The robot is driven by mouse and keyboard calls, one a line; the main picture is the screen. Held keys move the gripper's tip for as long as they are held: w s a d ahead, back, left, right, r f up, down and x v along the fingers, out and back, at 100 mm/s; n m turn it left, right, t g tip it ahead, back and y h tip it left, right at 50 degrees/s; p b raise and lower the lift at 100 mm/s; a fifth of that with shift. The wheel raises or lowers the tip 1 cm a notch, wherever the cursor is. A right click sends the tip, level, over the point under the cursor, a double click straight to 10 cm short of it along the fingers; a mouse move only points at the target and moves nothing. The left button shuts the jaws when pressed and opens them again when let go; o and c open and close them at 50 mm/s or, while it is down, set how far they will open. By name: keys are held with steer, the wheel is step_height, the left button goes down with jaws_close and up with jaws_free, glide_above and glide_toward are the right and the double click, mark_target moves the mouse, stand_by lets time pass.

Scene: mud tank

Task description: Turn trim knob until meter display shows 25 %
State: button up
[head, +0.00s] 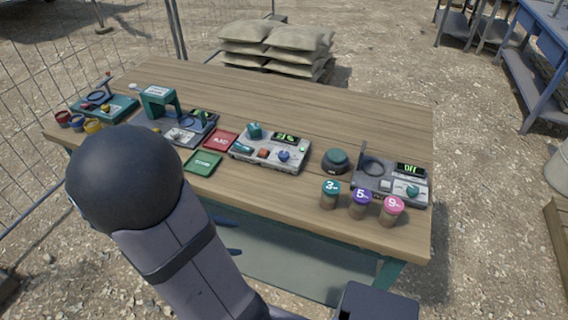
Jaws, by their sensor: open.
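A light grey panel (270,168) sits mid-table. It carries a green-lit meter display (285,138), whose digits are too small to read surely. A blue knob (284,156) is below the display, and a teal knob (255,130) stands to its left. No label shows which is the trim knob. The right-hand device has a display (410,169) reading "Off" and a teal knob (412,191). Two dark blue tips, seemingly my gripper (230,237), show apart below the table's front edge, away from the panel. The rest of my gripper is hidden behind my arm.
The wooden table (330,110) also bears red (221,141) and green (204,162) plates, a dark green button (335,160), and numbered jars (361,203) at the front right. A teal arch (160,100) stands left. The back of the table is clear.

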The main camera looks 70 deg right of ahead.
steer(key=d+n+h+b, duration=0.1)
steer(key=d, duration=0.3)
steer(key=s+d+n+g+h+b, duration=0.1)
steer(key=d+h, duration=0.1)
steer(key=d, duration=0.2)
steer(key=d+n+g+h+b, duration=0.1)
steer(key=d, duration=0.4)
steer(key=shift+s+f+n+h+b, duration=0.1)
steer(key=shift+s+n+h+b, duration=0.2)
steer(key=shift+s+h, duration=0.1)
steer(key=n+h+b, duration=0.3)
steer(key=n+h, duration=0.1)
glide_toward(280, 158)
steer(key=s+d, duration=0.1)
steer(key=s+d+f, duration=0.1)
steer(key=shift+s+d+f, duration=0.15)
steer(key=shift+s+d, duration=0.1)
steer(key=shift+s, duration=0.15)
steer(key=shift+w+d+n+t+h, duration=0.3)
steer(key=shift+d+n+t+h, duration=0.1)
steer(key=shift+d+n+h, duration=0.25)
steer(key=shift+d+r, duration=0.15)
steer(key=shift+r, duration=0.05)
steer(key=shift+p+x, duration=0.6)
steer(key=shift+x, duration=3)
steer(key=c, duration=1)
